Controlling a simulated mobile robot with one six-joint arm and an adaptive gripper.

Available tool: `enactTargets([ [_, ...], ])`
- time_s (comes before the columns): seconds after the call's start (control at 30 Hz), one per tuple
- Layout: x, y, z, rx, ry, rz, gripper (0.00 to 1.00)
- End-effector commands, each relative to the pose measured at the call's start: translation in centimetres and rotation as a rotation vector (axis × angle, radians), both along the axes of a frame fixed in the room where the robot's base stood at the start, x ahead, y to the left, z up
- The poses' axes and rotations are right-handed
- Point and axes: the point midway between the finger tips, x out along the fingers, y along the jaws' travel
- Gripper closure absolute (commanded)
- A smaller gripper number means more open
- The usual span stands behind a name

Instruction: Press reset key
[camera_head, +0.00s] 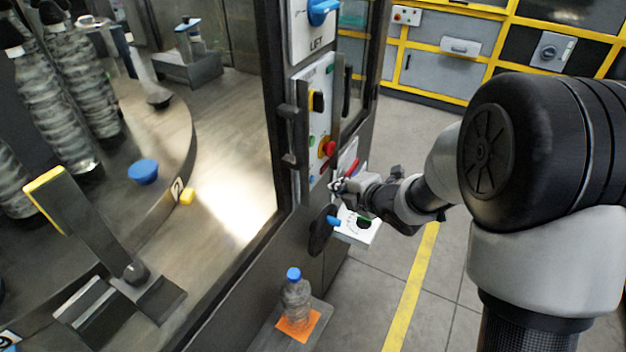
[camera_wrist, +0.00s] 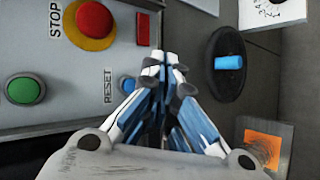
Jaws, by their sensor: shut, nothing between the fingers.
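The reset key is a small blue button (camera_wrist: 128,86) beside the label RESET on the grey control panel (camera_wrist: 60,140) in the wrist view. My gripper (camera_wrist: 165,62) is shut and empty, with its fingertips in front of the panel, just right of the blue button. The gripper's fingers partly cover the button's right side. Whether the fingertips touch the panel cannot be told. In the head view my gripper (camera_head: 338,186) is near the lower end of the upright control panel (camera_head: 314,95), below the red stop button (camera_head: 327,148).
In the wrist view a red STOP button (camera_wrist: 94,20) on a yellow base, a red square (camera_wrist: 143,28) and a green button (camera_wrist: 24,89) surround the key. A black dial with a blue handle (camera_wrist: 229,62) is to the right. A bottle (camera_head: 295,296) stands on a low shelf.

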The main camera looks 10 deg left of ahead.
Motion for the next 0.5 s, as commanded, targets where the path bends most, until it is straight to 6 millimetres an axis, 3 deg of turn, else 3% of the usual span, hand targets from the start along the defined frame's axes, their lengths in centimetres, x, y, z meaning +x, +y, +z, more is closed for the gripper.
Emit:
enactTargets([
  [0.2,-0.6,-1.8,0.0,0.000,0.001,-0.001,1.00],
  [0.5,-0.7,-2.0,0.0,0.000,0.000,0.000,1.00],
])
